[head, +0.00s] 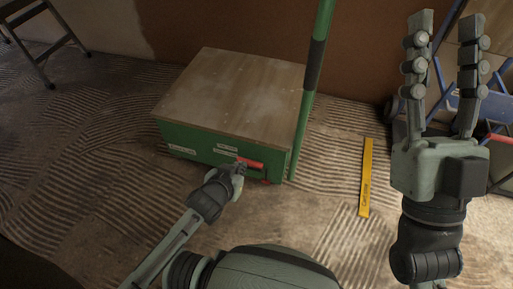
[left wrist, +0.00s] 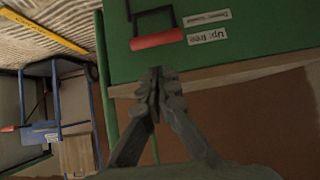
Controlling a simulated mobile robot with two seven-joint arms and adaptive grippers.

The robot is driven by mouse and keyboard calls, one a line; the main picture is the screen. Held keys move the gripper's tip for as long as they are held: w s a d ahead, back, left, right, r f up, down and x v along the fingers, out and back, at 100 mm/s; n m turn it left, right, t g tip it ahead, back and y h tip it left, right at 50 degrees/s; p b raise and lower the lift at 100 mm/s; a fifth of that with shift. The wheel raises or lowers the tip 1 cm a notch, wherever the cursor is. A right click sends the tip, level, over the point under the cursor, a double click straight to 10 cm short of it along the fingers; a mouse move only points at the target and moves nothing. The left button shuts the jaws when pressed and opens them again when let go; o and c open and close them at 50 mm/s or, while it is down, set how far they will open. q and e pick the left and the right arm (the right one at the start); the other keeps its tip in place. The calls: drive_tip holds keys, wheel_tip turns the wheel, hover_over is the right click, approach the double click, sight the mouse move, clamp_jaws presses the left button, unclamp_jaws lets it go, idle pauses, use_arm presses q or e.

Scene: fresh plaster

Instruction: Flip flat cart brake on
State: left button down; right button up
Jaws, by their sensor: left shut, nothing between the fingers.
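The flat cart (head: 228,100) is a green box with a wooden top, standing on the floor. A red brake handle (head: 252,163) on a dark bracket sits on its green front face. In the left wrist view, the red handle (left wrist: 157,40) lies level with a label reading "Up: free"; a second label beside it is blurred. My left gripper (head: 239,167) is shut and empty, close in front of the handle. In the left wrist view its fingertips (left wrist: 157,74) are on the wooden-top side of the handle; contact is unclear. My right gripper (head: 446,19) is open and empty, raised at the right.
The cart's green upright pole (head: 319,60) rises at its right end. A yellow level (head: 366,178) lies on the ridged floor to the right. A blue-framed cart (head: 468,100) stands behind my right gripper. A folding stand (head: 38,45) is at the far left.

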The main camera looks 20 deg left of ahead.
use_arm(q)
drive_tip(key=shift+r, duration=0.1)
use_arm(e)
drive_tip(key=shift+s+r, duration=0.3)
drive_tip(key=shift+s, duration=0.05)
